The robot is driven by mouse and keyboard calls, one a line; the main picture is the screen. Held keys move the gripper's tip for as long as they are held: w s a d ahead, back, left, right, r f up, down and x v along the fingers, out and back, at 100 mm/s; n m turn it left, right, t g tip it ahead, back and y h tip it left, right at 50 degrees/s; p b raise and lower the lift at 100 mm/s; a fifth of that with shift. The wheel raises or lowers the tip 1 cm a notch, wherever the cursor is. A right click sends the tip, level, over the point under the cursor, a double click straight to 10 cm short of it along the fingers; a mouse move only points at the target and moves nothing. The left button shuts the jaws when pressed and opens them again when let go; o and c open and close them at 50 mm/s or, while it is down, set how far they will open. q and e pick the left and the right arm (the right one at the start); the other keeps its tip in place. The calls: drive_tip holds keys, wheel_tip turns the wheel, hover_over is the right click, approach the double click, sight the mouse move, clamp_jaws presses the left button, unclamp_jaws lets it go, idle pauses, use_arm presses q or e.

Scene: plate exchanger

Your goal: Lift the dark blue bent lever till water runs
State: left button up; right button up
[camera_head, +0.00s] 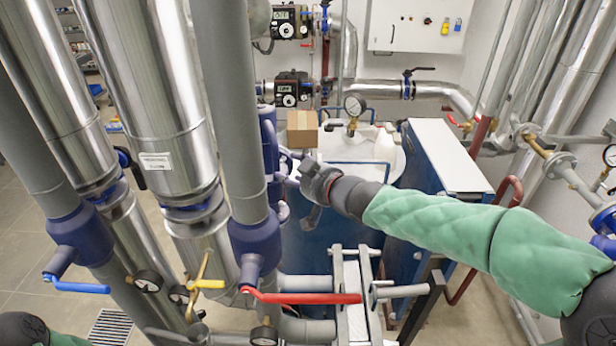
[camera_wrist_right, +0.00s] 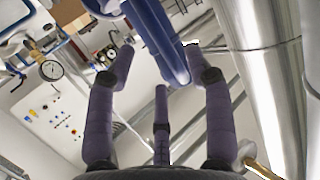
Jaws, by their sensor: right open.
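The dark blue bent lever (camera_head: 270,150) stands beside the grey vertical pipe in the middle of the head view. In the right wrist view the lever (camera_wrist_right: 155,35) is a thick, dark blue bent piece entering from the top, between the spread fingers. My right gripper (camera_head: 290,182) reaches in from the right and is open, close to the lever. In the wrist view the right gripper (camera_wrist_right: 160,62) has its fingers apart on both sides of the lever; contact cannot be told. My left gripper is out of view. No running water shows.
Large silver pipes (camera_head: 160,90) and a grey pipe (camera_head: 225,110) crowd the left. A red-handled valve (camera_head: 310,298) and a yellow-handled valve (camera_head: 208,284) sit below. A cardboard box (camera_head: 302,130) stands behind the gripper.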

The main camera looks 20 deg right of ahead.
drive_tip(key=shift+v, duration=3)
